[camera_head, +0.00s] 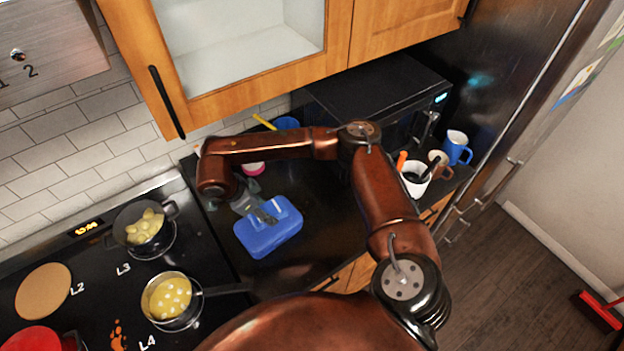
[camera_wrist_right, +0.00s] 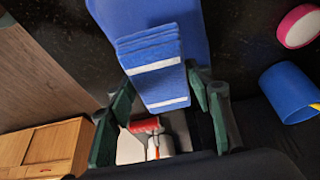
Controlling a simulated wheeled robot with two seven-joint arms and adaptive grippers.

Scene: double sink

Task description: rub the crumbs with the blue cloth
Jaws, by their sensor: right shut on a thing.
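The blue cloth (camera_head: 268,239) lies on the dark counter to the right of the stove. My right gripper (camera_head: 264,211) reaches down over it and is shut on a raised, folded part. In the right wrist view, that folded part of the blue cloth (camera_wrist_right: 155,72), with white stripes, stands between the two fingers of my right gripper (camera_wrist_right: 165,105). More blue spreads out behind it. The orange-brown crumbs (camera_head: 118,336) lie on the black stove top near the L4 mark, left of the cloth and apart from it. My left gripper is not in view.
A pot of yellow food (camera_head: 172,299) stands between crumbs and cloth, its handle pointing right. Another pot (camera_head: 144,228) stands behind it. A red pot (camera_head: 32,339) is left of the crumbs. A microwave (camera_head: 378,92), white container (camera_head: 415,180) and blue mug (camera_head: 456,148) stand on the counter.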

